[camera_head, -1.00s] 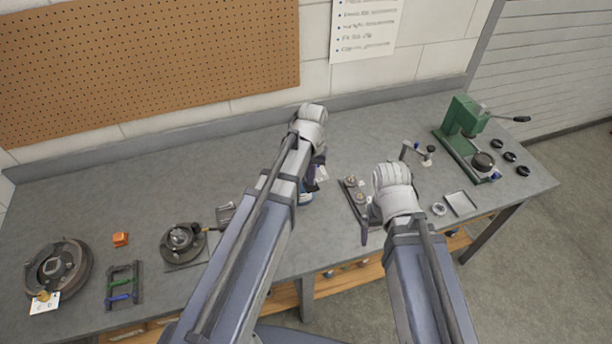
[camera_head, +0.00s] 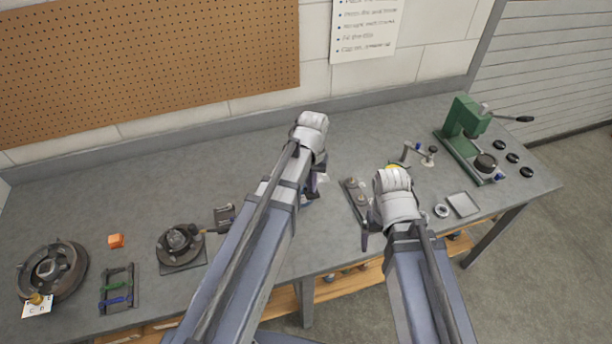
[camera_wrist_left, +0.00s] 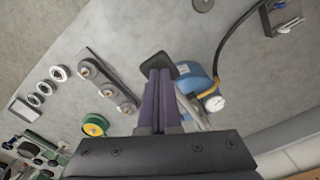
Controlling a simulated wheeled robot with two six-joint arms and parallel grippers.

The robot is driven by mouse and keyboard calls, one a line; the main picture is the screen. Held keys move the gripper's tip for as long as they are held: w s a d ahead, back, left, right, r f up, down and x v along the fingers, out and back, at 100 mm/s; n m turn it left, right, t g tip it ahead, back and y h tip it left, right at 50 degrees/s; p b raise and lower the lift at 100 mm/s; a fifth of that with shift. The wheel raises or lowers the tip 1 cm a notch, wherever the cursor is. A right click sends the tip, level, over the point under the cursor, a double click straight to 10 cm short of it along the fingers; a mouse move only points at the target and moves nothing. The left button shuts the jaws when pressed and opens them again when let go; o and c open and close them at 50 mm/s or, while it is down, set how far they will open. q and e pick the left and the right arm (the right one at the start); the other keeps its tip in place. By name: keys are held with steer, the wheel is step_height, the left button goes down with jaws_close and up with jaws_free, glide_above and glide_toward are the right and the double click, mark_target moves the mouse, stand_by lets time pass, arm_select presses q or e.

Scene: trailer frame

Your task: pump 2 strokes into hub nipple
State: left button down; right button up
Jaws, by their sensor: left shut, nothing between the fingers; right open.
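The blue pump (camera_wrist_left: 196,80) has a white round part (camera_wrist_left: 214,103) and a dark hose (camera_wrist_left: 232,40) in the left wrist view. In the head view only a little blue (camera_head: 306,201) shows beside my left gripper (camera_head: 318,184). My left gripper (camera_wrist_left: 162,98) is shut and empty, its fingers close beside the pump. A dark pad (camera_wrist_left: 159,65) shows at its tips; contact cannot be told. The hub (camera_head: 180,239) sits on a plate at left, with a brass-coloured fitting at its side; its nipple is too small to make out. My right gripper (camera_head: 369,226) is open, near the bench's front edge.
A dark plate with round fittings (camera_head: 357,197) lies between the grippers. A green press (camera_head: 464,130), tray (camera_head: 463,204) and rings stand right. The back middle is clear.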

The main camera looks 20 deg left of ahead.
stand_by(0.3)
arm_select(q)
steer(key=shift+f+b, duration=1.2)
steer(key=shift+f+b, duration=0.45)
steer(key=r+p, duration=0.4)
steer(key=w+r+p, duration=0.1)
steer(key=r+p, duration=0.2)
steer(key=shift+a, duration=0.35)
steer(key=shift+f, duration=0.1)
steer(key=shift+s+d+f+b, duration=0.1)
steer(key=shift+s+f+b, duration=0.05)
steer(key=shift+f+b, duration=0.45)
steer(key=shift+s+d+f+b, duration=0.1)
steer(key=shift+f+b, duration=0.4)
steer(key=shift+b, duration=0.05)
